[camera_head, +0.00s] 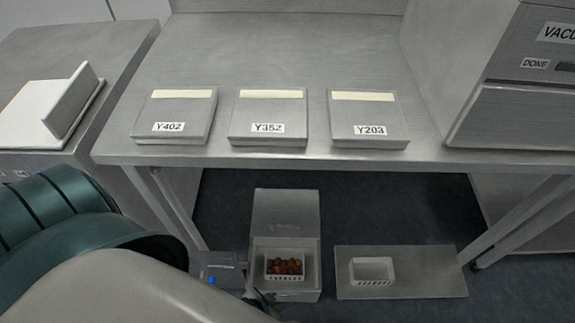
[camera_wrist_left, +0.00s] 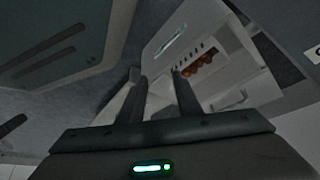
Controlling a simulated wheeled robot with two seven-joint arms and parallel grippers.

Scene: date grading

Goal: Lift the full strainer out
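The full strainer (camera_head: 284,277) is a small white slotted basket heaped with brown-red dates (camera_head: 285,266). It sits inside a grey open box (camera_head: 312,282) with its lid raised at the back. The strainer also shows in the left wrist view (camera_wrist_left: 186,58), just beyond the fingertips. My left gripper (camera_head: 257,299) is at the near left corner of the box, mostly hidden by my arm. In the left wrist view my left gripper (camera_wrist_left: 159,78) has its two dark fingers apart with nothing between them. My right gripper is in neither view.
An empty white basket (camera_head: 371,281) stands on a grey tray (camera_head: 435,272) right of the box. A small grey unit with a blue button (camera_head: 211,281) is left of it. Behind stands a steel table (camera_head: 280,60) with several labelled plates and a cabinet (camera_head: 520,115).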

